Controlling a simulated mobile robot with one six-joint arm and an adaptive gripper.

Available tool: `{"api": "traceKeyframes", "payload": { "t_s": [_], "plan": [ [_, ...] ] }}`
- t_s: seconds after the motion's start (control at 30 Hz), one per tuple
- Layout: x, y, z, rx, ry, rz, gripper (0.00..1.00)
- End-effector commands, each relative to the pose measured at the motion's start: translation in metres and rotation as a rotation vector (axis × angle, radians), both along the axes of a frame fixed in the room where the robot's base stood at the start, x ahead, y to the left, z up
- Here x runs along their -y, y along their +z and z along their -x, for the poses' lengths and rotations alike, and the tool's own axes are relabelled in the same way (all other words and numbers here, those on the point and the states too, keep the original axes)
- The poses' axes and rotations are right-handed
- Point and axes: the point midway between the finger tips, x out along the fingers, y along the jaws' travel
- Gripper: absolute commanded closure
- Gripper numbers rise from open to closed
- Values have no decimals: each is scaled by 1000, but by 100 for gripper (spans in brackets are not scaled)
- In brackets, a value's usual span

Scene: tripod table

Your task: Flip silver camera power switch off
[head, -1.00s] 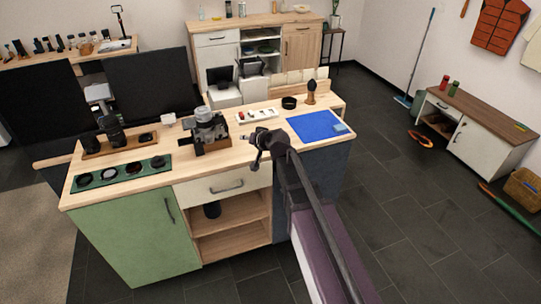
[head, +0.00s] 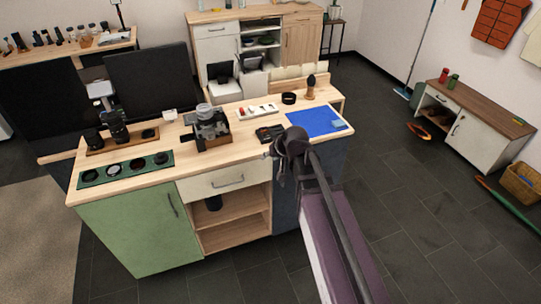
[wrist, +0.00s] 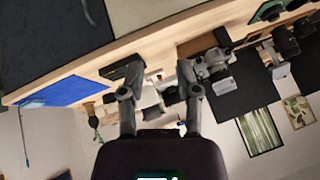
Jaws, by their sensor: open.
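The silver camera (head: 208,121) sits upright on a small wooden stand (head: 213,141) on the bench top (head: 165,180). It also shows, tilted, in the wrist view (wrist: 215,66), just right of the right finger. Its power switch is too small to make out. My gripper (head: 275,168) is at the bench's front edge, right of the camera and apart from it. In the wrist view my gripper (wrist: 156,82) is open, with nothing held between the fingers.
A dark flat item (head: 270,133) and a blue mat (head: 316,122) lie right of the camera. A white strip with red parts (head: 256,110) is behind. A green lens tray (head: 125,170) and a wooden lens tray (head: 122,141) are left. Bare wood lies in front of the camera.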

Motion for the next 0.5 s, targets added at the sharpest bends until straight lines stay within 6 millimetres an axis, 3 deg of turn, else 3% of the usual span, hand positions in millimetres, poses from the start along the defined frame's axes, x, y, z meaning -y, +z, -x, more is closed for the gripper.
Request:
{"api": "traceKeyframes", "payload": {
  "t_s": [0.33, 0.4, 0.5],
  "plan": [
    [2, 0, 2, -6, 1, 6, 57],
    [2, 0, 2, -6, 1, 6, 47],
    [4, -2, 5, -16, 1, 13, 47]
  ]
}}
